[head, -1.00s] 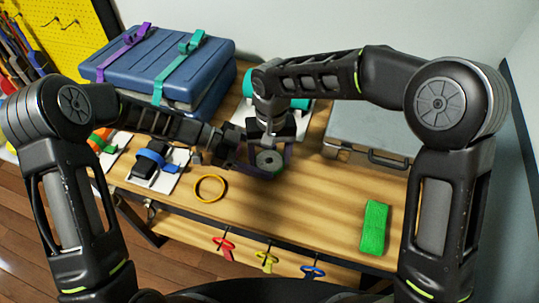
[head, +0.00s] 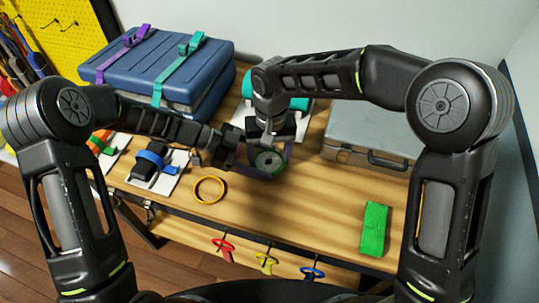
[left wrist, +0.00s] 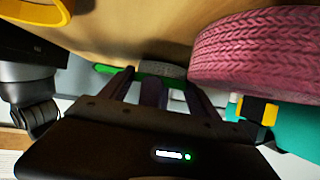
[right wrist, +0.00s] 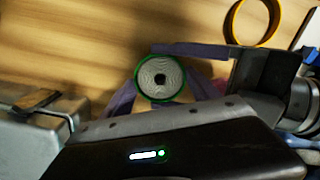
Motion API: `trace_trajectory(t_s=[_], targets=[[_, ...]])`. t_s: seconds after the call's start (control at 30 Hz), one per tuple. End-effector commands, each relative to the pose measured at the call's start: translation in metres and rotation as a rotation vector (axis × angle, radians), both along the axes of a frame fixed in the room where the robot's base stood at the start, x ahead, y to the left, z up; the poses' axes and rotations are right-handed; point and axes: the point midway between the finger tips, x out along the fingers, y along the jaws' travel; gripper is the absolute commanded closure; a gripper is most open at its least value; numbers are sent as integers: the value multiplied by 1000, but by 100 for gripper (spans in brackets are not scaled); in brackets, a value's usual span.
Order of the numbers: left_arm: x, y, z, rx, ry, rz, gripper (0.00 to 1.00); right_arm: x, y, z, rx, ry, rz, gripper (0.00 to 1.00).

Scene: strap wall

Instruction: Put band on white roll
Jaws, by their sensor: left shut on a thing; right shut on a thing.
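The white roll (head: 268,160) stands on end near the middle of the bench, with a round hole in its top. The green band (right wrist: 140,93) forms a ring around it in the right wrist view, close to its outer edge. My left gripper (head: 238,158) reaches in from the left and is shut at the band. My right gripper (head: 275,143) comes down from behind and is shut at the band, its purple fingers on either side of the roll. The roll (left wrist: 162,69) shows small in the left wrist view. The exact finger contacts are partly hidden.
A yellow ring (head: 209,190) lies left of the roll. A green block (head: 374,230) lies at the front right. A grey case (head: 370,135) and a blue strapped case (head: 160,65) stand behind. A blue-strapped item (head: 152,163) is at left. The front middle is clear.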

Motion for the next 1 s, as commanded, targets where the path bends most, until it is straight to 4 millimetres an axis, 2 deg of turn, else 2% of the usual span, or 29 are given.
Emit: trace_trajectory(t_s=[0.03,0.47,1.0], targets=[[0,5,-8,19,3,7,100,2,4,6,8,-9,3,100],[-1,4,-8,19,4,6,100,2,4,6,10,-12,2,100],[-1,2,-6,13,4,3,100,2,3,-5,7,-6,3,100]])
